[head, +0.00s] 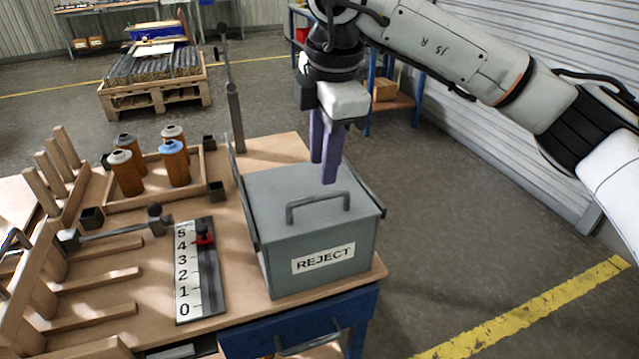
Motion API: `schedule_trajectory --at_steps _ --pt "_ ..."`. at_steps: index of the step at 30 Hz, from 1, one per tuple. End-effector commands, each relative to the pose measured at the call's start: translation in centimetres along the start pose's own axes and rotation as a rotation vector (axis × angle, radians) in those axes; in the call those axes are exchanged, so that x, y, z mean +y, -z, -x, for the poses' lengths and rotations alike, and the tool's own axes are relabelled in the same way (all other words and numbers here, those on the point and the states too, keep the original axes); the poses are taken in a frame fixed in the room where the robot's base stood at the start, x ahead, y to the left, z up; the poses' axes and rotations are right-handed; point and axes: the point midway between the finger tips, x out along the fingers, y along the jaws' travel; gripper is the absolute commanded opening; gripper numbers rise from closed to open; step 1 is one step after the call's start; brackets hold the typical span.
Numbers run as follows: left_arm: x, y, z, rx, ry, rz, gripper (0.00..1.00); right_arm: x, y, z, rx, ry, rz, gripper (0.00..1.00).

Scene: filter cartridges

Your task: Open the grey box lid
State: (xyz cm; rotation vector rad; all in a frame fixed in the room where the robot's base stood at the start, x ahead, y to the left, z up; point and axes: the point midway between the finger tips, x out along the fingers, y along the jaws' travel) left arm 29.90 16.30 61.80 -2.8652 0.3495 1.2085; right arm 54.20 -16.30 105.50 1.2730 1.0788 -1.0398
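The grey box (290,270) stands at the right end of the workbench, with a white REJECT label on its front. Its grey lid (270,195) is closed flat on top and carries a raised bar handle (317,203). My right gripper (325,174) points down above the lid, behind the handle, and appears apart from it. Its two purple fingers show one partly behind the other, with a narrow gap between their lower parts; nothing is seen held between them. My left gripper is not in view.
Several orange-brown filter cartridges (174,163) stand in a wooden tray left of the box. A numbered scale board (187,270) with a red slider lies beside the box. A dark upright post (234,115) rises behind the box. Open floor lies to the right.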

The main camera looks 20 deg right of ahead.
Motion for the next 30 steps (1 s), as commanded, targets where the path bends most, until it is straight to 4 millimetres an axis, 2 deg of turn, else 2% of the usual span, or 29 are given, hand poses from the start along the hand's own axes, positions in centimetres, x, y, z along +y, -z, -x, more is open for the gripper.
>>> schedule_trajectory --at_steps 6,10,15,23,28,30 --pt "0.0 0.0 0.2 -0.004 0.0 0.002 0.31 -0.1 0.0 -4.1 0.0 0.004 0.002 0.29" --pt "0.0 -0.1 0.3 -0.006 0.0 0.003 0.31 -0.1 0.1 -5.8 0.002 0.002 0.003 0.29" --pt "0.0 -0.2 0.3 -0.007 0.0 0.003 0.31 0.0 0.1 -6.8 0.002 0.001 0.003 0.29" --pt "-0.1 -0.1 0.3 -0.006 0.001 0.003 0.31 0.0 0.1 -6.9 0.003 0.0 0.003 0.29" --pt "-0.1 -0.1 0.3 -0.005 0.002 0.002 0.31 0.0 0.1 -6.9 0.003 0.0 0.004 0.01" --pt "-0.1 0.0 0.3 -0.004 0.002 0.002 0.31 0.0 0.1 -6.9 0.003 0.0 0.004 0.0"
